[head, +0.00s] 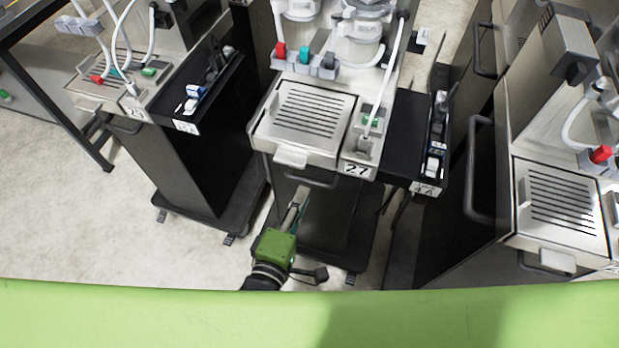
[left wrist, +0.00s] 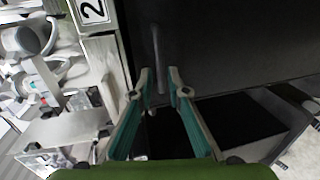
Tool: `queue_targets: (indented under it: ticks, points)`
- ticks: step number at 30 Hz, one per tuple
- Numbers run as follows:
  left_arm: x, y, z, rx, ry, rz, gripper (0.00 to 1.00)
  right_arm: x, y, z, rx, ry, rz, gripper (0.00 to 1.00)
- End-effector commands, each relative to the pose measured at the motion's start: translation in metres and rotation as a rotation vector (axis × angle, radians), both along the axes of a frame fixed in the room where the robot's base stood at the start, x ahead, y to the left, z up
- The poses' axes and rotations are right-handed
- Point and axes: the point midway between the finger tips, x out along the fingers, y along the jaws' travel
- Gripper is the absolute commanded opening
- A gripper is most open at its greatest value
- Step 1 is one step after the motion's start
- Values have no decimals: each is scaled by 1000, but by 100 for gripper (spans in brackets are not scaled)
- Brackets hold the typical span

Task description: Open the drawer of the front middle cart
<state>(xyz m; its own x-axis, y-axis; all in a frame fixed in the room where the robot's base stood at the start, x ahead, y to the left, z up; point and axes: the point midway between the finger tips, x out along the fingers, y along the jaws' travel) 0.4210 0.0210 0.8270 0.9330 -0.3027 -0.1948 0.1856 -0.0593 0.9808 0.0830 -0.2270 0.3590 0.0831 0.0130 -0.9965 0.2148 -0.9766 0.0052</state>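The front middle cart is a dark cabinet (head: 330,205) under a steel dispenser top with a "27" label (head: 357,169). Its bar handle (head: 313,184) is on the front face below the drip tray, and the drawer front looks flush with the cart. My left gripper (head: 300,194) is at the handle, reaching up from below. In the left wrist view its two teal-sided fingers (left wrist: 159,78) are apart. The handle (left wrist: 156,60) shows between and beyond the fingertips; I cannot tell whether they touch it. My right gripper is not in view.
A second cart (head: 195,165) stands to the left and another (head: 565,205) to the right, both with dispensers. A narrow black side shelf (head: 405,140) adjoins the middle cart's right side. Pale floor (head: 160,255) is free in front, left of my arm.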

Motion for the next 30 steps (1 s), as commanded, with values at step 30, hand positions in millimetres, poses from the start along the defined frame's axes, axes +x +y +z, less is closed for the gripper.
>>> queue_targets:
  ticks: [30]
  points:
    - [60,-19,-13,1,1,0,0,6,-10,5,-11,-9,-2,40]
